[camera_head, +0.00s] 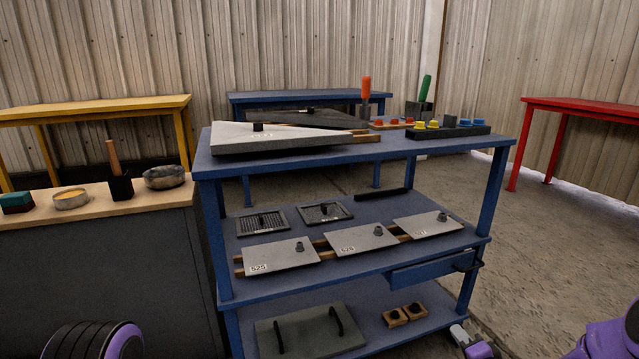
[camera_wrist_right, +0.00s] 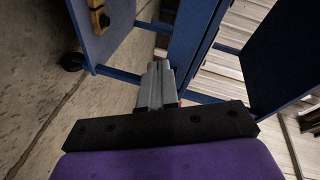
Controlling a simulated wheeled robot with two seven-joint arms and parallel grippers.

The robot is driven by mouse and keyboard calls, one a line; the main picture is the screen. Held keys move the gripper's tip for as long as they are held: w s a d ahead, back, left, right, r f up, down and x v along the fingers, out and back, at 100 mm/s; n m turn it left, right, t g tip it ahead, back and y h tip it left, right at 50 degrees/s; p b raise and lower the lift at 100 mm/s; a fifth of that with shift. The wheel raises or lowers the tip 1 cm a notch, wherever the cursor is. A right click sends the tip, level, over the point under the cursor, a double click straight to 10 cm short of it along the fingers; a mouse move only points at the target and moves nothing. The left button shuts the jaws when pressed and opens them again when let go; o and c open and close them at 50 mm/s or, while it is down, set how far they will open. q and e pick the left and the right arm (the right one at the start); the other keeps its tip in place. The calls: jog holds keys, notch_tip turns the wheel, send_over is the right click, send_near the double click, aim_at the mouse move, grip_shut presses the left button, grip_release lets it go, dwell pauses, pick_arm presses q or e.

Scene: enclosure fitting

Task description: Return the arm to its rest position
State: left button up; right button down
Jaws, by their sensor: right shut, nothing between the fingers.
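My right gripper (camera_head: 474,340) shows at the bottom right of the head view, low beside the front right leg of the blue shelf cart (camera_head: 350,273). In the right wrist view my right gripper (camera_wrist_right: 157,82) has its two grey fingers together with nothing between them. Behind the fingertips in that view are the cart's blue leg and panels. Whether the fingers touch the cart I cannot tell. A purple part of my right arm (camera_head: 610,338) is at the right edge. A purple and black part of my left arm (camera_head: 95,341) is at the bottom left; its gripper is out of view.
The cart's top bears a grey sloped enclosure (camera_head: 270,140) and a black block with coloured buttons (camera_head: 447,131). Flat plates (camera_head: 360,239) lie on its middle shelf. A counter (camera_head: 95,204) stands left, a red table (camera_head: 590,108) right. Floor right of the cart is clear.

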jog(key=s+a+f+n+g+h, duration=0.1)
jog(key=s+a+f+n+g, duration=0.2)
jog(key=s+f, duration=0.5)
jog(key=s+a+f+g+h, duration=0.25)
jog(key=s+f+g, duration=0.2)
jog(key=s, duration=0.55)
jog(key=s+a+f+n+g, duration=0.1)
jog(key=s+f+n+g, duration=0.15)
jog(key=s, duration=0.75)
jog(key=s+a+f+n+g, duration=0.1)
jog(key=s+g, duration=0.2)
jog(key=s, duration=0.8)
notch_tip(320, 180, up, 30)
jog(key=w+p, duration=0.1)
jog(key=p, duration=2.9)
jog(key=shift+d+f+h, duration=0.2)
jog(key=shift+f+h, duration=0.05)
jog(key=shift+h, duration=0.1)
